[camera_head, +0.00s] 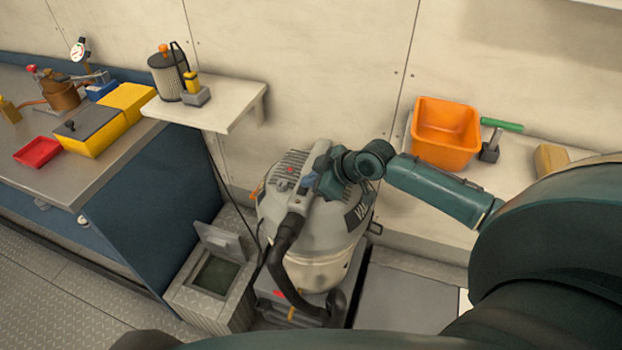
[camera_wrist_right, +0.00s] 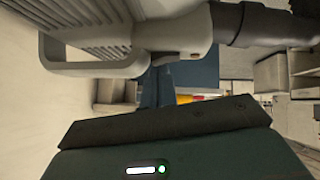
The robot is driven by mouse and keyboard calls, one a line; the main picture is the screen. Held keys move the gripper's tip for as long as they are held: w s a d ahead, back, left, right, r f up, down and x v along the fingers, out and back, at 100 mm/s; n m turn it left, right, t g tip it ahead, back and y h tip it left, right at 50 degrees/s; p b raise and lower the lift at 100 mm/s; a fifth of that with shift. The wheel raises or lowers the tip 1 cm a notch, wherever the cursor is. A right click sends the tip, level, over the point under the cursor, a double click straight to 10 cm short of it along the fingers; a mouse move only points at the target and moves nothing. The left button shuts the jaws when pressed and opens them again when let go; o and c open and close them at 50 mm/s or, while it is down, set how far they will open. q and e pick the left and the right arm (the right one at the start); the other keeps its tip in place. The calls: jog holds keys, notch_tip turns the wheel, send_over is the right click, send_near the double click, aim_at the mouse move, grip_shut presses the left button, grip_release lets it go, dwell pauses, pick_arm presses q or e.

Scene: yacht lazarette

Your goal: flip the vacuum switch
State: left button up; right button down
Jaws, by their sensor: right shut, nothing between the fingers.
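The vacuum (camera_head: 336,235) is a grey canister with a ribbed top, a carrying handle and a black hose (camera_head: 283,240). It stands in the middle of the head view. My right gripper (camera_head: 311,182) is at the vacuum's top, beside the handle, shut and empty. I cannot tell whether it touches the vacuum. In the right wrist view the grey handle (camera_wrist_right: 95,69) and hose end (camera_wrist_right: 260,24) lie above the dark gripper. My left gripper is out of view.
A wall shelf (camera_head: 232,108) with a filter canister (camera_head: 167,78) is to the vacuum's left. An open-lidded floor box (camera_head: 207,300) stands below. An orange bin (camera_head: 445,135) sits on the right bench. A workbench (camera_head: 128,143) with yellow boxes is far left.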

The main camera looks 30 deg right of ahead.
jog(key=shift+f, duration=0.1)
jog(key=shift+w+d+f, duration=0.1)
jog(key=shift+f, duration=0.1)
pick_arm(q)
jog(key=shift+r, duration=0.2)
pick_arm(e)
jog(key=shift+g, duration=0.3)
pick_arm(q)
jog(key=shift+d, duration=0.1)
pick_arm(e)
jog(key=shift+s+a+f+p, duration=0.1)
jog(key=shift+s+a+p, duration=0.55)
jog(key=shift+s, duration=0.05)
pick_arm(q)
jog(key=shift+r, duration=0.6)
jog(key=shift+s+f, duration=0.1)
